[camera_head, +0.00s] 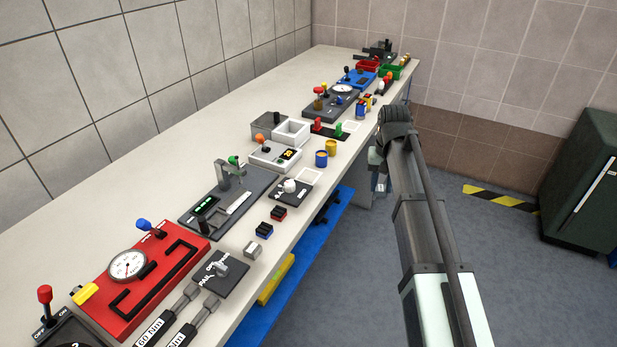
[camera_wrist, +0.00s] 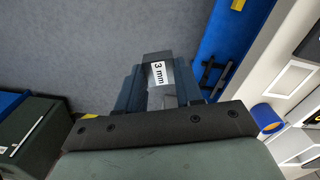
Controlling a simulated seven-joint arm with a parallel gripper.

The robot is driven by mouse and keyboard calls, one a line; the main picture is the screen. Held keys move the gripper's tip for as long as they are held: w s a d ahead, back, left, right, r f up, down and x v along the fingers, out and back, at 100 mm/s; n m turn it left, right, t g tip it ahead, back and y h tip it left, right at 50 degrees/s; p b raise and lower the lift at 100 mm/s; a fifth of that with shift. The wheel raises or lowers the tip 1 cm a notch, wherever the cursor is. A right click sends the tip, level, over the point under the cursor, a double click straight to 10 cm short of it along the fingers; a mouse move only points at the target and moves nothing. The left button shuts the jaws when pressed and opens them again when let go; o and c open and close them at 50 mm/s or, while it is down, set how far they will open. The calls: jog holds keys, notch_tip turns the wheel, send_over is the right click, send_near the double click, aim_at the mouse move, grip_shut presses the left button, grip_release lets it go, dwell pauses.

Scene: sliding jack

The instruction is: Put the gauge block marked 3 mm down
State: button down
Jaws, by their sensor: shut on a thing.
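The gauge block marked 3 mm (camera_wrist: 157,72) is a grey piece with a white label, seen in the wrist view between the fingers of my gripper (camera_wrist: 160,92). My gripper is shut on it, and the label faces the wrist camera. In the wrist view the floor lies behind the block. In the head view my gripper (camera_head: 379,168) points down off the front edge of the bench, right of the white outlined squares. My arm partly hides it, and I cannot make out the block clearly there.
The long pale bench (camera_head: 130,185) carries many devices: a red gauge fixture (camera_head: 150,270), a dark measuring stand (camera_head: 232,195), a grey unit with an orange knob (camera_head: 275,155) and white open boxes (camera_head: 291,131). A blue shelf (camera_head: 310,235) lies below. A dark green cabinet (camera_head: 585,190) stands right.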

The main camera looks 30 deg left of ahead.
jog(key=a+r+m, duration=0.2)
jog(key=a+r, duration=0.2)
jog(key=a, duration=0.8)
jog(key=a+r+m, duration=0.2)
jog(key=a+r, duration=0.1)
jog(key=a, duration=0.9)
jog(key=shift+w+d+f, duration=0.15)
jog(key=shift+w+f, duration=0.05)
jog(key=shift+f, duration=2.2)
jog(key=shift+w+d+f, duration=0.1)
jog(key=shift+w+f, duration=0.05)
jog(key=shift+f, duration=2.25)
jog(key=shift+f, duration=0.15)
jog(key=c, duration=0.7)
grip_release()
jog(key=shift+c, duration=0.2)
notch_tip(320, 180, up, 12)
jog(key=shift+r, duration=0.2)
